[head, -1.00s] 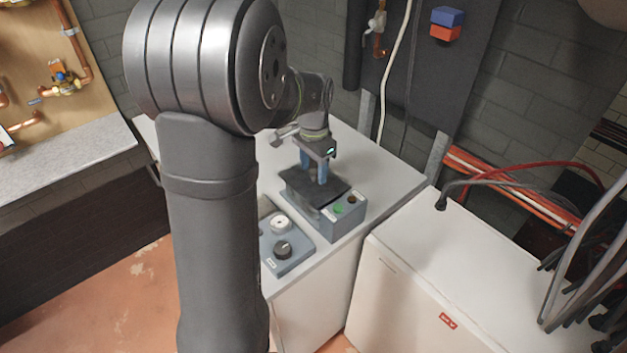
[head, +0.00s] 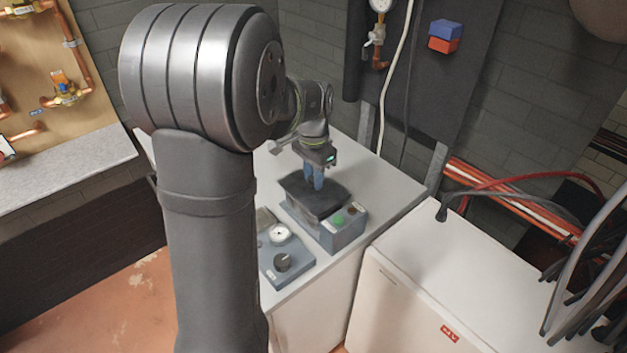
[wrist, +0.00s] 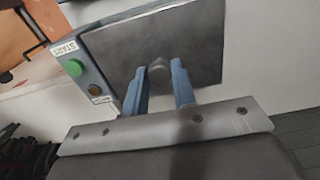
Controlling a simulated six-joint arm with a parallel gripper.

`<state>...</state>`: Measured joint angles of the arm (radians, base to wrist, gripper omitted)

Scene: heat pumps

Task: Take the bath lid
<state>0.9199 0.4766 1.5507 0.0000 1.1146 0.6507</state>
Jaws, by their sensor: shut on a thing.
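The bath lid (head: 312,194) is a dark flat plate over the blue-grey bath box (head: 341,231) on the white cabinet top. In the wrist view the lid (wrist: 198,50) fills the upper middle, with a small rounded knob (wrist: 158,69) on it. My gripper (head: 315,182) is above the lid, and its blue fingers are shut on the knob. In the wrist view the fingers (wrist: 160,80) stand on either side of the knob. The lid appears slightly raised over the box; the exact gap is hard to tell.
A device with a dial and black knob (head: 285,258) sits in front of the bath, close to it. A second white cabinet (head: 430,280) stands to the right, with hoses (head: 580,270) beyond. A dark panel with a gauge stands behind.

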